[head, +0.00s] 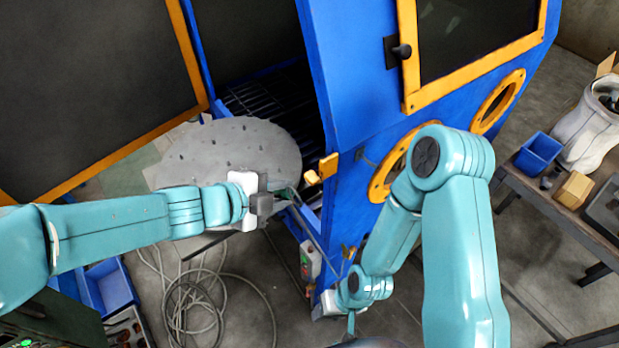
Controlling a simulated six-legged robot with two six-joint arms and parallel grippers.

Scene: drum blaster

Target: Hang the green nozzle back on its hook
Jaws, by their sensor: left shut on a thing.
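My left gripper (268,203) reaches in from the left and is shut on the green nozzle (287,194). Only a small dark green part of the nozzle shows beyond the fingers; the rest is hidden. It is held in front of the blaster cabinet's open side, left of the blue corner post. A yellow bracket (328,167) sticks out from the cabinet edge just above and right of the nozzle, apart from it. I cannot tell clearly which part is the hook. My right gripper (334,306) is low by the cabinet's lower corner, and its fingers are mostly hidden.
The blue cabinet (350,60) has an open door (85,90) at left. A grey perforated round plate (230,150) lies behind my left gripper. A coiled hose (195,300) lies on the floor. A bench (540,195) with a blue bin (538,153) stands at right.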

